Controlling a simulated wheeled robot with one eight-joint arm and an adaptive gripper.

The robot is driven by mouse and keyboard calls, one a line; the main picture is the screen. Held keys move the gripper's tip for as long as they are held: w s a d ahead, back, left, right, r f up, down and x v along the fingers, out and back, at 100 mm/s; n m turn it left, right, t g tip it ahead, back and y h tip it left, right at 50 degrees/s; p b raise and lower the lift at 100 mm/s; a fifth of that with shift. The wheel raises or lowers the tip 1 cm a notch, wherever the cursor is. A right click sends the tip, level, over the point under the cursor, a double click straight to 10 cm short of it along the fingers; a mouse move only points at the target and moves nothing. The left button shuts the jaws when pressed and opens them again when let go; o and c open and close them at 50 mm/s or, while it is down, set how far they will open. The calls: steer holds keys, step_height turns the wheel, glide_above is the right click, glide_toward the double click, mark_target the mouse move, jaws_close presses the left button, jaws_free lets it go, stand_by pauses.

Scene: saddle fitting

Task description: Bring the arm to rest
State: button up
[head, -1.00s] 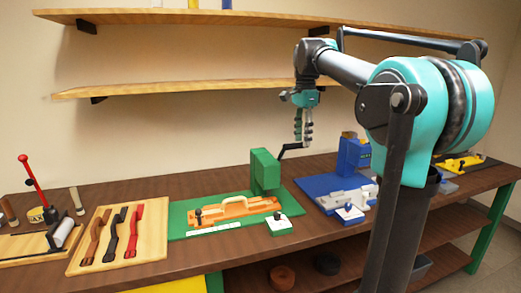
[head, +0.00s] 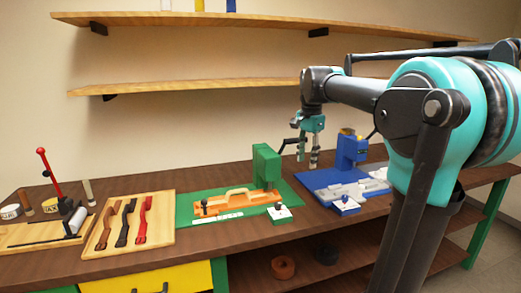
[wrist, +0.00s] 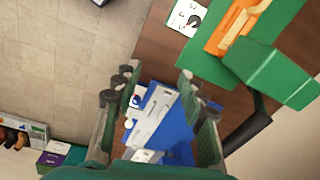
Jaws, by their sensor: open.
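My gripper (head: 308,157) hangs at the end of my teal and black arm, fingers pointing down, above the bench between the green station and the blue station. Its fingers are apart with nothing between them; in the wrist view the gripper (wrist: 160,95) also shows open and empty. The green station (head: 265,166) carries an orange fixture (head: 235,203) with a handle. The blue station (head: 350,152) stands to its right, with grey-white parts on its blue base. In the wrist view the blue base (wrist: 177,128) shows beyond the fingers.
The wooden bench (head: 160,262) runs across the view. Two wall shelves (head: 200,84) hang behind. Rolls (head: 283,267) lie on the lower shelf.

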steer(key=s+d+f+n+t, duration=0.1)
steer(key=s+f+n, duration=0.5)
steer(key=s+f, duration=0.5)
steer(key=s+d+f+n+t, duration=0.2)
steer(key=s+f+n, duration=0.3)
steer(key=s+f, duration=0.5)
step_height(320, 180, down, 9)
steer(key=shift+s+d+n, duration=0.3)
steer(key=shift+s+n, duration=0.05)
steer(key=shift+n, duration=0.05)
